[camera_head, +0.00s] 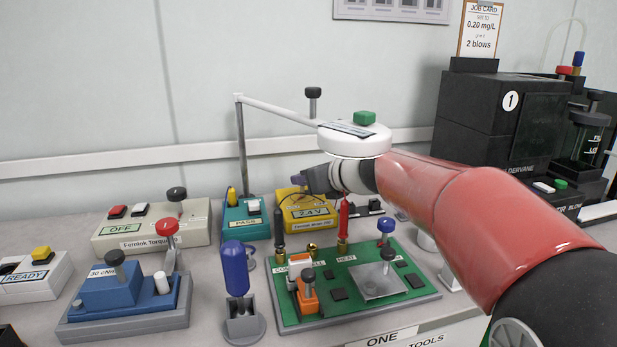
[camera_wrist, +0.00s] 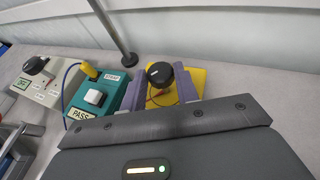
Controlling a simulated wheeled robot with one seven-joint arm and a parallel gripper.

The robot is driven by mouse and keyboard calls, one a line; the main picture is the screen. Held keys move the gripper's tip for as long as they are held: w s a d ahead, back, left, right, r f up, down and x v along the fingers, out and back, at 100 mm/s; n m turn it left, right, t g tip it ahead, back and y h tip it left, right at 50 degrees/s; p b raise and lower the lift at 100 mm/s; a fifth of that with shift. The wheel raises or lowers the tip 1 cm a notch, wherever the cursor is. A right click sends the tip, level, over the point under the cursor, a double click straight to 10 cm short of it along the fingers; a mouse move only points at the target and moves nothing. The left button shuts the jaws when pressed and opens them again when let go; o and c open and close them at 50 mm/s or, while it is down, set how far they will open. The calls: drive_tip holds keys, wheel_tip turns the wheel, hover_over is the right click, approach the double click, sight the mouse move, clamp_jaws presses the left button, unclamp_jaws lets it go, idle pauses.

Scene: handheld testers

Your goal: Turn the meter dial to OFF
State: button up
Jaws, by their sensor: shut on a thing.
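The yellow meter (camera_head: 306,215) stands at the back of the bench, its display reading about 2.4V. In the wrist view its yellow body (camera_wrist: 198,76) lies behind my fingers. Its black round dial knob (camera_wrist: 160,73) shows between the two purple-grey fingers there. My gripper (camera_head: 300,181) comes in from the right over the meter's top; in the wrist view it (camera_wrist: 161,92) is shut on the dial. The dial is mostly hidden by my gripper in the head view, and I cannot read its setting.
A teal PASS tester (camera_head: 245,221) stands close left of the meter. A green board (camera_head: 430,290) with probes and knobs lies in front. A metal post (camera_head: 241,150) with a white arm rises behind. A black machine (camera_head: 490,120) stands right.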

drive_tip(key=n+g+y+p, duration=0.2)
drive_tip(key=n+g, duration=0.1)
drive_tip(key=w+n+g+y+p, duration=0.1)
drive_tip(key=n, duration=0.1)
drive_tip(key=shift+d+r+g+y, duration=0.1)
drive_tip(key=shift+d+g+y, duration=0.2)
drive_tip(key=shift+d, duration=0.1)
drive_tip(key=n+g, duration=0.2)
drive_tip(key=n+g+y, duration=0.1)
drive_tip(key=g, duration=0.1)
drive_tip(key=shift+w+f+p, duration=0.2)
drive_tip(key=shift+w+p, duration=0.1)
drive_tip(key=shift+p, duration=0.1)
drive_tip(key=shift+w+n+g, duration=0.15)
drive_tip(key=shift+n+g, duration=0.7)
drive_tip(key=shift+w+n+g, duration=0.1)
drive_tip(key=shift+n+g, duration=0.75)
drive_tip(key=shift+g, duration=0.3)
drive_tip(key=o, duration=1)
drive_tip(key=shift+c, duration=0.2)
drive_tip(key=shift+r, duration=0.15)
